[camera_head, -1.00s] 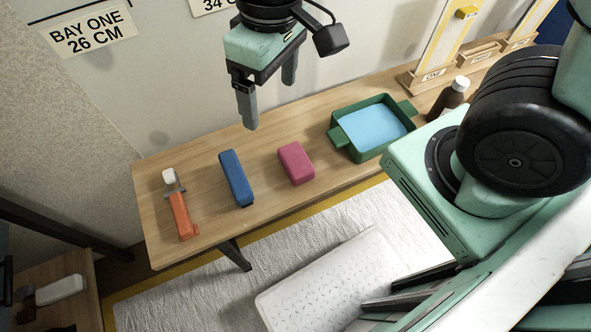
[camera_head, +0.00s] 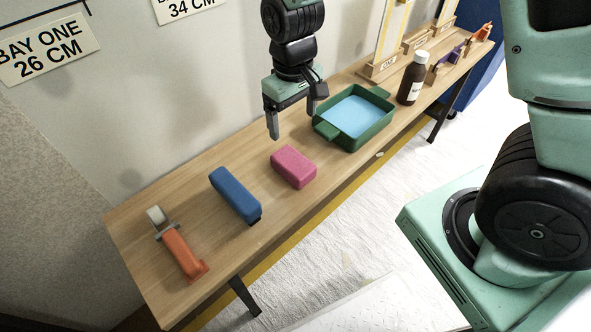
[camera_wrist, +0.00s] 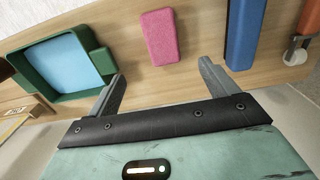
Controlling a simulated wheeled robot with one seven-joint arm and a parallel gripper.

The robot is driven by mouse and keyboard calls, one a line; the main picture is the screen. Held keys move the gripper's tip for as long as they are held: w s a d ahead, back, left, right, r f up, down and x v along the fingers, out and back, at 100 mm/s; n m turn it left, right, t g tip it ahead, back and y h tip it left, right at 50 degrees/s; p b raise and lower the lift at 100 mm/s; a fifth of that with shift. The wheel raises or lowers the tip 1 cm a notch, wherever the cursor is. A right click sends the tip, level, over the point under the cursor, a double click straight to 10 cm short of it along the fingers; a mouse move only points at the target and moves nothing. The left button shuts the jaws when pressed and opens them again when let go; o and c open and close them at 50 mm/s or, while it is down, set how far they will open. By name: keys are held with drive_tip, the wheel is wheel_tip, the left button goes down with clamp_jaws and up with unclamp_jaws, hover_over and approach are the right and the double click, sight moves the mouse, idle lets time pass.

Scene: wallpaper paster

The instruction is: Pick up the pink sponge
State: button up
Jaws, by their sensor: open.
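The pink sponge (camera_head: 293,167) lies on the wooden table between a blue block and a green tray. In the wrist view the sponge (camera_wrist: 159,37) lies ahead of the fingers, roughly between their lines. My gripper (camera_head: 293,122) is open and empty, with its fingers pointing down above the table, behind the sponge on the wall side. Its two fingers also show spread apart in the wrist view (camera_wrist: 161,82). Nothing hides the sponge.
The blue block (camera_head: 235,195) lies left of the sponge, and an orange-handled roller (camera_head: 180,250) farther left. The green tray (camera_head: 376,133) with a light blue inside stands to the right. A brown bottle (camera_head: 412,80) stands beyond it. The wall (camera_head: 150,120) runs behind the table.

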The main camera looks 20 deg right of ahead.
drive_tip(key=b, duration=0.2)
approach(293, 161)
drive_tip(key=f, duration=0.5)
drive_tip(key=shift+w+d+f, duration=0.1)
drive_tip(key=shift+w+d, duration=0.1)
drive_tip(key=shift+s+a+f+b, duration=0.15)
drive_tip(key=shift+f+b, duration=0.45)
drive_tip(key=shift+f, duration=2.15)
drive_tip(key=c, duration=1.1)
